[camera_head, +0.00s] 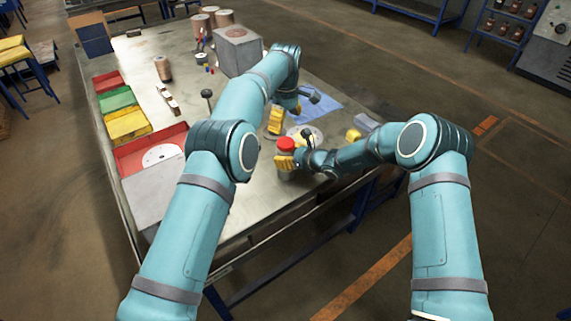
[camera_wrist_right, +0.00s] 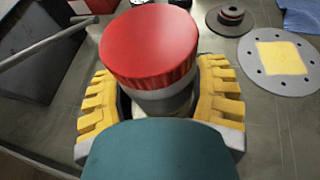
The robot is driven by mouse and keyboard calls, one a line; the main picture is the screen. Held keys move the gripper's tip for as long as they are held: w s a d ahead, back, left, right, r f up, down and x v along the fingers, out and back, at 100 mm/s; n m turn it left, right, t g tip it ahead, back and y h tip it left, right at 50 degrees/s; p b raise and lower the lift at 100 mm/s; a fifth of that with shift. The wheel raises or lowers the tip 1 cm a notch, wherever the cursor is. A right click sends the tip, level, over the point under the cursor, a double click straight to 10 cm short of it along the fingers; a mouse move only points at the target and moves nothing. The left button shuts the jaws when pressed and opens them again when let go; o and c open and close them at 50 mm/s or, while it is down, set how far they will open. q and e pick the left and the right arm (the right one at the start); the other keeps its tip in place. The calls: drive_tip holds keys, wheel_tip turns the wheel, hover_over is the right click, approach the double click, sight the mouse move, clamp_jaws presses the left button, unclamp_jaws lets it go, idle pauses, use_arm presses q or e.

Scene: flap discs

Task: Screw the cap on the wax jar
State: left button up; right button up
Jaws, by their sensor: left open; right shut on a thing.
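The red cap (camera_head: 287,144) sits on top of the wax jar (camera_head: 286,175), near the table's right edge. In the right wrist view the cap (camera_wrist_right: 150,45) looks about level on the greyish jar body (camera_wrist_right: 168,102); I cannot tell how tightly it is seated. My right gripper (camera_head: 294,151) is shut on the jar, its yellow fingers on either side of the body below the cap. My left gripper (camera_head: 284,116) is open and empty, above and behind the cap in the head view, apart from it. Part of the jar is hidden by the right fingers.
A pale disc (camera_wrist_right: 279,62) with a yellowish square and a dark flanged part (camera_wrist_right: 229,20) lie beyond the jar. A blue cloth (camera_head: 318,106) lies near the left gripper. Red, green and yellow bins (camera_head: 118,101) line the table's left side. A grey block (camera_head: 238,50) stands farther back.

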sight(286, 142)
clamp_jaws()
use_arm(q)
drive_tip(key=m, duration=0.3)
drive_tip(key=shift+m, duration=0.4)
drive_tip(key=m, duration=0.5)
use_arm(e)
drive_tip(key=shift+r, duration=0.1)
use_arm(q)
drive_tip(key=shift+f, duration=0.15)
drive_tip(key=shift+f, duration=3.9)
